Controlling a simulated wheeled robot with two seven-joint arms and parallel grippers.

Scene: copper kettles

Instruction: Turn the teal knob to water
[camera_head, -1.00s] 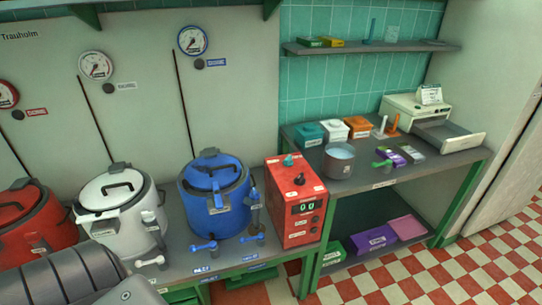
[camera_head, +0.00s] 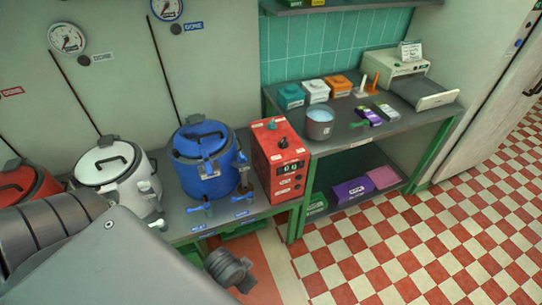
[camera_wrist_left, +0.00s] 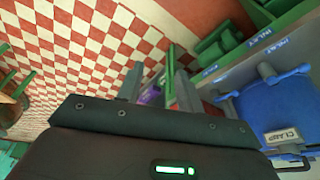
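The teal knob (camera_head: 271,125) sits on the top of the red box (camera_head: 280,165) in the head view. The red box stands at the right end of the kettle counter and has a small display and dark knobs on its front. Its labels are too small to read. My left arm reaches in from the lower left, in front of the counter and apart from the knob. In the left wrist view my left gripper (camera_wrist_left: 150,84) has its two fingers apart, with nothing seen between them. The knob is not seen there.
The blue kettle (camera_head: 210,160) stands left of the red box, with blue taps in front. The white kettle (camera_head: 108,170) and red kettle (camera_head: 22,185) are farther left. A bench (camera_head: 350,138) on the right holds a pot (camera_head: 319,124) and small boxes. The checkered floor (camera_head: 400,250) is clear.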

